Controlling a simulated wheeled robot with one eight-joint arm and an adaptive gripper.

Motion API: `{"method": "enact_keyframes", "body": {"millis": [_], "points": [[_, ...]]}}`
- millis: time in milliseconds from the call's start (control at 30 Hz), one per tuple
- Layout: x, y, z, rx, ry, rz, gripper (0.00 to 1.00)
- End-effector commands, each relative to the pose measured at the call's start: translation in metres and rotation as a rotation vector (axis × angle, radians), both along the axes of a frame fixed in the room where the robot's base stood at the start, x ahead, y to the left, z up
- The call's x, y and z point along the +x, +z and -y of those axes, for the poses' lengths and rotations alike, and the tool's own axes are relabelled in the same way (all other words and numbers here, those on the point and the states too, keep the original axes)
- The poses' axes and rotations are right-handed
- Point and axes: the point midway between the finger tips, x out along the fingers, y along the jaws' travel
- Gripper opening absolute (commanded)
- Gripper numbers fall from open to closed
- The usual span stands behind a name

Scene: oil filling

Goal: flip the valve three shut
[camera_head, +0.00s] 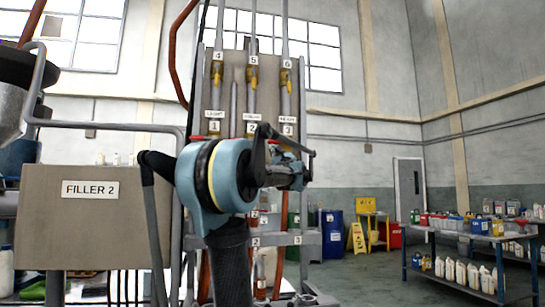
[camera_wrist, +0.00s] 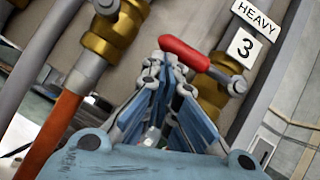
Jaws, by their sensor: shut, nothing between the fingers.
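The valve three lever with its red handle (camera_wrist: 185,52) shows in the wrist view, beside the "HEAVY" label and the 3 tag (camera_wrist: 244,47). The handle slants from upper left down to a metal bolt at the right, over a brass valve body (camera_wrist: 211,93). My gripper (camera_wrist: 168,56) is shut and empty, its fingertips right at the handle's left part. I cannot tell whether they touch it. In the head view my arm covers the space below the 3 tag (camera_head: 288,129) and hides most of this valve.
Another brass valve (camera_wrist: 115,28) with an orange hose (camera_wrist: 52,133) stands left in the wrist view. In the head view a "FILLER 2" box (camera_head: 90,215) is at the left. A blue table (camera_head: 470,238) with bottles stands at the right, with open floor before it.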

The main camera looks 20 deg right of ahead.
Motion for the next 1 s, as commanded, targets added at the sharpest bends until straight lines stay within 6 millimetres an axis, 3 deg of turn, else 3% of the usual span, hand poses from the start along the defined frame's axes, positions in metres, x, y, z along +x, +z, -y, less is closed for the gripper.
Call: {"method": "enact_keyframes", "body": {"millis": [367,633,1000], "points": [[0.0,-0.003,0.0,0.0,0.0,0.0,0.0],[-0.004,-0.04,-0.003,0.0,0.003,-0.001,0.0],[-0.062,-0.08,-0.012,-0.001,-0.001,-0.001,0.0]]}}
